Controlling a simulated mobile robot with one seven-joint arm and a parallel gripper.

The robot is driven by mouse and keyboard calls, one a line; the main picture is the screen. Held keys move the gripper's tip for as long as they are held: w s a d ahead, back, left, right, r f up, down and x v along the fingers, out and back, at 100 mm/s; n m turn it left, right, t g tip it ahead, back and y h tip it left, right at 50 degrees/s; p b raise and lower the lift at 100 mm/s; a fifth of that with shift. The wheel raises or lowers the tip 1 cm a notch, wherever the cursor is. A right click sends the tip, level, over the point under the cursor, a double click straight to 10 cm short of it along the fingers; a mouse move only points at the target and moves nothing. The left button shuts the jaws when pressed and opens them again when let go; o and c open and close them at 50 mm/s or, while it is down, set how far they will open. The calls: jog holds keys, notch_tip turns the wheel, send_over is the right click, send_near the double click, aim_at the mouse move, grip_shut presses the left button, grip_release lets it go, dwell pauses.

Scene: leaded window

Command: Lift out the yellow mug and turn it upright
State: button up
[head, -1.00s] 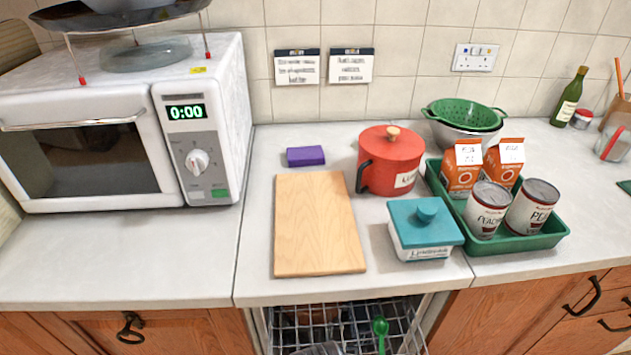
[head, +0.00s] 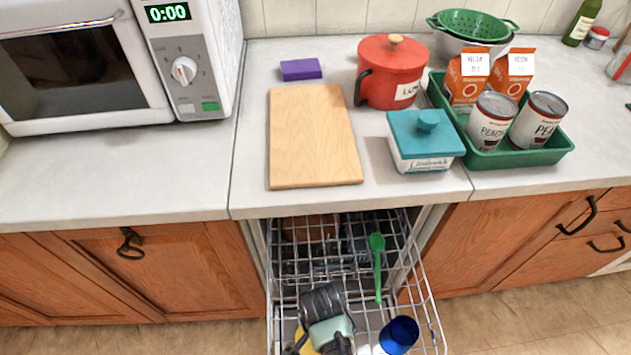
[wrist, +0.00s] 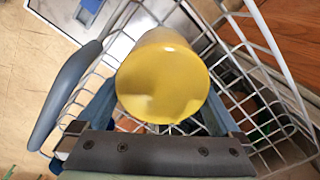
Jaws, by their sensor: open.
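The yellow mug (wrist: 163,80) fills the middle of the wrist view, its round, seemingly closed end facing the camera, so it appears bottom-up in the wire rack. In the head view only a small yellow part (head: 304,342) shows at the bottom edge, mostly hidden by my arm. My gripper (wrist: 158,100) is open, with one finger on each side of the mug; whether either finger touches it I cannot tell. In the head view my gripper (head: 325,345) is low in the rack at the bottom edge. The mug's handle is not visible.
The pulled-out dishwasher rack (head: 432,305) has wire walls around the mug. A blue cup (head: 399,334) stands to the right, and a green spoon (head: 378,262) leans further back. On the counter are a cutting board (head: 313,140), a teal-lidded dish (head: 424,145) and a green tray (head: 540,157).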

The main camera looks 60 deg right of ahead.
jog(key=shift+f, duration=0.15)
jog(key=c, duration=1.3)
